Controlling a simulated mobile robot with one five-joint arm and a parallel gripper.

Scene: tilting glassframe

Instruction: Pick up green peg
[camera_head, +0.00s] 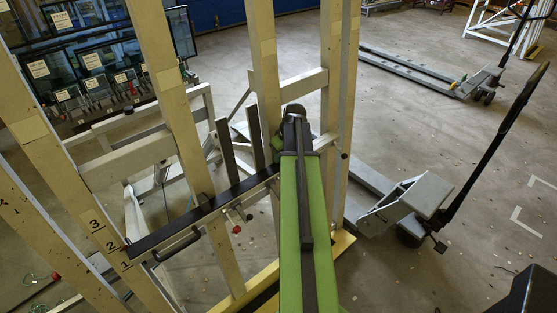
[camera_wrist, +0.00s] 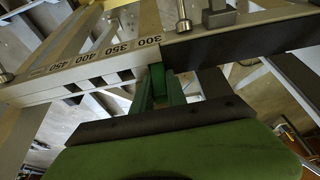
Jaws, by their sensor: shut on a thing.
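The green peg (camera_wrist: 157,76) is a small dark green piece in the wrist view, just below the marked rail. My gripper (camera_wrist: 159,93) has slim green fingers that close on it from both sides. The fingertips are right under the rail, near its 300 mark. I cannot tell whether the peg still touches the rail or sits in a hole. In the head view my green arm reaches up to the frame and hides the fingers and the peg.
In the head view cream uprights (camera_head: 180,100) and a black crossbar (camera_head: 200,212) surround my arm.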

